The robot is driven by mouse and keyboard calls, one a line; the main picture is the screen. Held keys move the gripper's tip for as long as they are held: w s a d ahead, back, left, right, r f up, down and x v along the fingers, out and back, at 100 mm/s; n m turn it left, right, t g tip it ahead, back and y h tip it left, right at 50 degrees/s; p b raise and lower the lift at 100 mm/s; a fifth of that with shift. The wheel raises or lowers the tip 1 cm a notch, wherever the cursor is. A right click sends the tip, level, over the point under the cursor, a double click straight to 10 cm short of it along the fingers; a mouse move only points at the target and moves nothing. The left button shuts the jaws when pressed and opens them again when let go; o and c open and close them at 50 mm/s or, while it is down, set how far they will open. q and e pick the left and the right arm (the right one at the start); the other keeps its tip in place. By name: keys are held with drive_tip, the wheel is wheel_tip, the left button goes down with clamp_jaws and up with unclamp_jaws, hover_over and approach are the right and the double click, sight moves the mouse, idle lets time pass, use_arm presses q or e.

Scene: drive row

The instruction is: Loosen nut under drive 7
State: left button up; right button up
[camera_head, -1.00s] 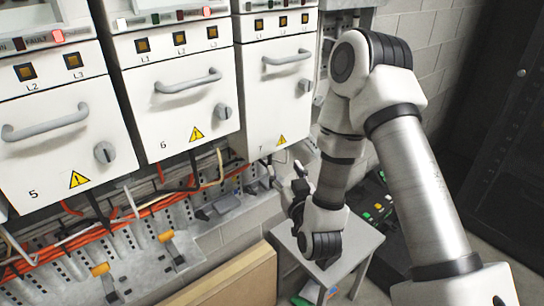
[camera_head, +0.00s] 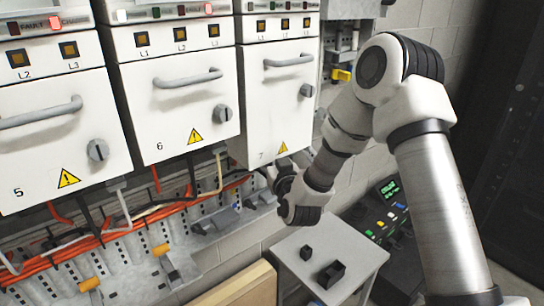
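Drive 7 (camera_head: 278,115) is the rightmost white drive unit, with a grey handle, a dark knob and a yellow warning sign. My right arm comes in from the right. Its gripper (camera_head: 274,179) is just below the lower edge of drive 7, beside the cables and the metal rail. The fingers are small and partly hidden by the wrist, so I cannot tell if they are open, shut or touching anything. I cannot make out the nut under drive 7. My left gripper is not in view.
Drives 6 (camera_head: 180,105) and 5 (camera_head: 55,130) stand to the left, with orange cables (camera_head: 120,228) below. A grey stand (camera_head: 352,252) with two small black parts is below my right arm. A control box (camera_head: 385,208) and a wooden board (camera_head: 238,288) are near it.

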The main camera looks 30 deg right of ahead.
clamp_jaws()
drive_tip(key=shift+w+a+f+m+g+h+b, duration=0.1)
drive_tip(key=shift+a+m+g+h+b, duration=0.1)
drive_tip(key=shift+m+g+h+b, duration=0.3)
drive_tip(key=shift+h, duration=0.5)
drive_tip(key=shift+d, duration=0.1)
unclamp_jaws()
